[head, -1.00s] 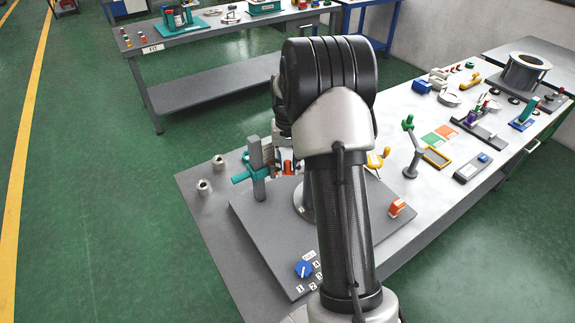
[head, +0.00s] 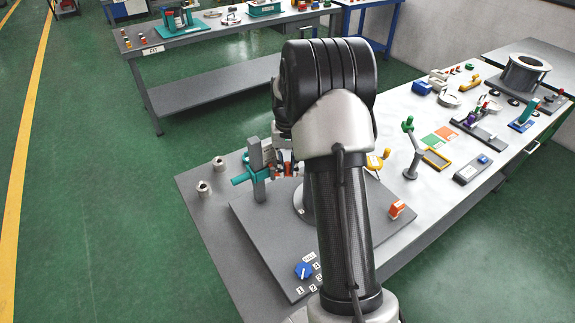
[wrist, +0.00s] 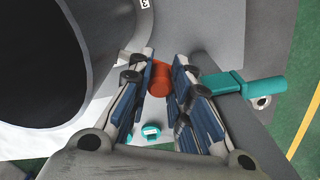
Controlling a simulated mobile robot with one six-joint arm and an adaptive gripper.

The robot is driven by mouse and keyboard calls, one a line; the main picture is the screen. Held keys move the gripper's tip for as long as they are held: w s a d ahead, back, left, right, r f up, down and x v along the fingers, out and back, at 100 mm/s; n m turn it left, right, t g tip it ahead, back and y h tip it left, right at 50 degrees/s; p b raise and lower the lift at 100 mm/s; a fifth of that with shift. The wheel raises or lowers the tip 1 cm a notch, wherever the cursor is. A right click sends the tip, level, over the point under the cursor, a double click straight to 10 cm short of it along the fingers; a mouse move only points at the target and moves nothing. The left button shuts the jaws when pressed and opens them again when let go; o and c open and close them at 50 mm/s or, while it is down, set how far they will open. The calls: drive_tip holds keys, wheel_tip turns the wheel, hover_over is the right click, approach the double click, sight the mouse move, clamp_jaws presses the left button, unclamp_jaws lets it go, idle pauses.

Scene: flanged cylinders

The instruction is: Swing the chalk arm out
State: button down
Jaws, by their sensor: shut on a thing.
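In the wrist view an orange-red knob (wrist: 160,80) sits between the two blue-padded fingers of my gripper (wrist: 165,62), and the gripper is shut on it. In the head view the gripper (head: 284,170) is small and partly hidden behind my own arm, beside a grey post (head: 257,170) with a teal bar (head: 240,179). The teal bar (wrist: 240,86) is right of the fingers in the wrist view. I cannot clearly make out the chalk arm; the part bearing the knob is mostly hidden by the fingers and my arm.
A large dark-bored cylinder (wrist: 40,70) stands close on the left in the wrist view. The grey base plate (head: 265,240) carries a blue dial (head: 303,270) and an orange block (head: 396,208). A grey stand with a green knob (head: 410,145) is farther right.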

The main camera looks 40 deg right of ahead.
idle(0.3)
drive_tip(key=shift+s+a+m+p, duration=0.25)
drive_tip(key=shift+a+m+p, duration=0.35)
drive_tip(key=shift+m, duration=1.4)
drive_tip(key=shift+s+a+m+p, duration=0.3)
drive_tip(key=shift+a+m, duration=0.5)
drive_tip(key=shift+m, duration=1.2)
drive_tip(key=shift+s+a+m+p, duration=0.2)
drive_tip(key=shift+a+m+p, duration=0.45)
drive_tip(key=shift+m, duration=1.35)
drive_tip(key=shift+a, duration=0.1)
drive_tip(key=c, duration=1.7)
unclamp_jaws()
wheel_tip(320, 180, up, 12)
drive_tip(key=shift+r, duration=0.1)
